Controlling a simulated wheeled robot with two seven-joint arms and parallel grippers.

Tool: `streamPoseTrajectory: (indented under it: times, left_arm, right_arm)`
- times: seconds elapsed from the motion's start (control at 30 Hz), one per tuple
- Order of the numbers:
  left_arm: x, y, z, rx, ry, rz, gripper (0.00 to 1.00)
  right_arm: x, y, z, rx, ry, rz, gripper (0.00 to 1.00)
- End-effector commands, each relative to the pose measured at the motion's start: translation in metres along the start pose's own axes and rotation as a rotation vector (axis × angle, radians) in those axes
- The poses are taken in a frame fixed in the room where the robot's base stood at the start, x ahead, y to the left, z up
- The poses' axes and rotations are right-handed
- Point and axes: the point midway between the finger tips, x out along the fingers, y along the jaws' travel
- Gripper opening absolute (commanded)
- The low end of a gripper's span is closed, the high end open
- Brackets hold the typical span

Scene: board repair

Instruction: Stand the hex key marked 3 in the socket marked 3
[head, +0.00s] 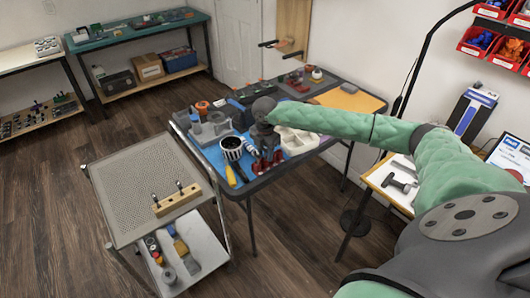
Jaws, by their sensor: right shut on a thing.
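My right gripper (266,160) points down over the near edge of the blue mat (213,154) on the dark table. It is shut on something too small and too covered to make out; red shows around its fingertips. A wooden block (177,201) lies on the top of the grey cart at lower left, apart from the gripper. Two small dark pieces stand upright in the block. I cannot read any marks on it, and I cannot pick out the hex key marked 3 or the socket marked 3. My left gripper is out of view.
A dark cup with a white rim (232,146) and a yellow-handled tool (230,175) are just left of the gripper. A white compartment tray (298,141) is at its right. The perforated cart top (130,185) is mostly clear around the block. A floor gap separates cart and table legs.

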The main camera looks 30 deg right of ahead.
Motion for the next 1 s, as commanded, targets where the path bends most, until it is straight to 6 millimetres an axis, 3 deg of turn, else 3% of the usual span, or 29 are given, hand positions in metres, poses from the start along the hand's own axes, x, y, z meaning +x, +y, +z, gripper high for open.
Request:
streamPoseTrajectory:
  times: [0.27, 0.3, 0.4, 0.43, 0.6, 0.67, 1.0]
  left_arm:
    - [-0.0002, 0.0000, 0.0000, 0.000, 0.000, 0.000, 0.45]
    - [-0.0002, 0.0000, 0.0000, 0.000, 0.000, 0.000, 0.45]
    - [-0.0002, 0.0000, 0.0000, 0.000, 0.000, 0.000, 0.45]
    - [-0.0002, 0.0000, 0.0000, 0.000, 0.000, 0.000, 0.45]
    - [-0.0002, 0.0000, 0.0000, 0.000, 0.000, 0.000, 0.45]
    - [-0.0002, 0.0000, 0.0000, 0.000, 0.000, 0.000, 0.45]
    - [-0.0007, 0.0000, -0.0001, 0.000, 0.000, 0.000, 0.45]
  right_arm:
    - [-0.0002, 0.0000, 0.0000, 0.000, 0.000, 0.000, 0.13]
    - [-0.0002, 0.0000, 0.0000, 0.000, 0.000, 0.000, 0.39]
    - [-0.0002, 0.0000, 0.0000, 0.000, 0.000, 0.000, 0.59]
    - [-0.0002, 0.0000, 0.0000, 0.000, 0.000, 0.000, 0.61]
    - [-0.0001, -0.0001, 0.0000, 0.000, 0.000, 0.000, 0.61]
    - [0.0000, -0.0001, 0.0000, 0.000, 0.000, 0.000, 0.68]
    - [-0.0011, -0.0001, 0.0000, 0.000, 0.000, 0.000, 0.68]
